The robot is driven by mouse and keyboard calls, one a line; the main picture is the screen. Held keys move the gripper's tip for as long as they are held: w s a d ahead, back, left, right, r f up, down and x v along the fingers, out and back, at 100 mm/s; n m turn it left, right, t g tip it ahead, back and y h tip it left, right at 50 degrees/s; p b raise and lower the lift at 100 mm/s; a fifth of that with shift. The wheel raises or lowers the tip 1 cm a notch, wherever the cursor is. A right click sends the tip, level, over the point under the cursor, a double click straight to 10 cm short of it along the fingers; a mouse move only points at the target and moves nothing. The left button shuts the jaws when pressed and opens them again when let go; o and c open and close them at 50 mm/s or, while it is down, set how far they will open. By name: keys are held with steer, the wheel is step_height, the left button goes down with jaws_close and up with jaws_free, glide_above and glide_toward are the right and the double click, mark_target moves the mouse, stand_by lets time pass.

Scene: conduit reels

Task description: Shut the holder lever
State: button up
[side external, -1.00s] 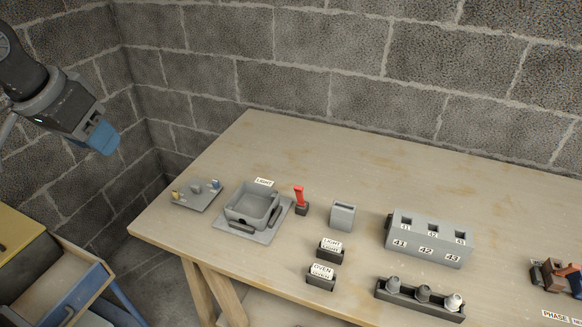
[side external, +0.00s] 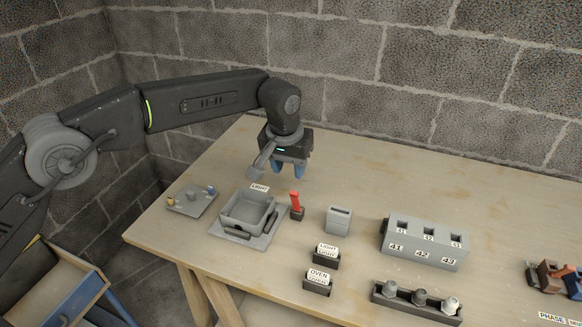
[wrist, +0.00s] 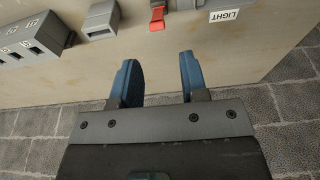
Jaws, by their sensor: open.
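The holder lever (side external: 296,200) is red and stands nearly upright in a small dark base, just right of the grey LIGHT box. It also shows at the top edge of the wrist view (wrist: 157,15). My gripper (side external: 289,174) is open with blue fingers pointing down, above the table behind the lever and apart from it. In the wrist view the gap between the fingers (wrist: 157,68) is empty.
The grey LIGHT box (side external: 223,222) stands left of the lever, and a small grey slotted block (side external: 339,220) stands to its right. LIGHT and OVEN label holders (side external: 318,288) are in front. A grey numbered block (side external: 425,256) is farther right. The back of the table is clear.

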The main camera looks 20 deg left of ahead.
mark_target(294, 192)
steer(key=shift+d+x, duration=0.2)
steer(key=shift+x, duration=4.2)
steer(key=shift+c, duration=0.4)
